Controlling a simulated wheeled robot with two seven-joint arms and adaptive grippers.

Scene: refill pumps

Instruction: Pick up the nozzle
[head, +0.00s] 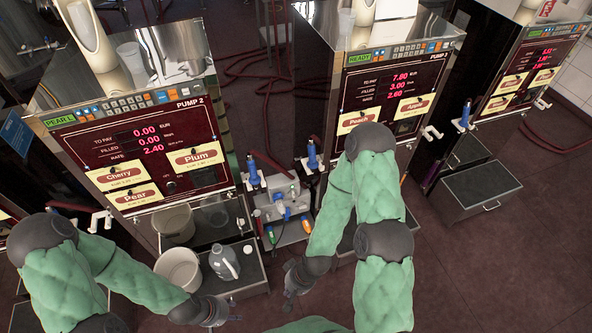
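Several nozzles hang at the pumps. A blue-topped nozzle (254,170) hangs at the right side of the left pump, and another blue nozzle (312,156) hangs at the left side of the middle pump. A third blue nozzle (465,114) is by the right pump. White nozzles hang at the left pump's left side (101,220) and the middle pump's right side (431,133). My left gripper (232,311) is low, in front of the left pump's shelf. My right gripper (289,283) is below the middle blue nozzle, apart from it. The fingers of both are too small to read.
A cart (292,236) with bottles and tools stands between the left and middle pumps. A drawer box (482,190) is at right. The floor at lower right is clear.

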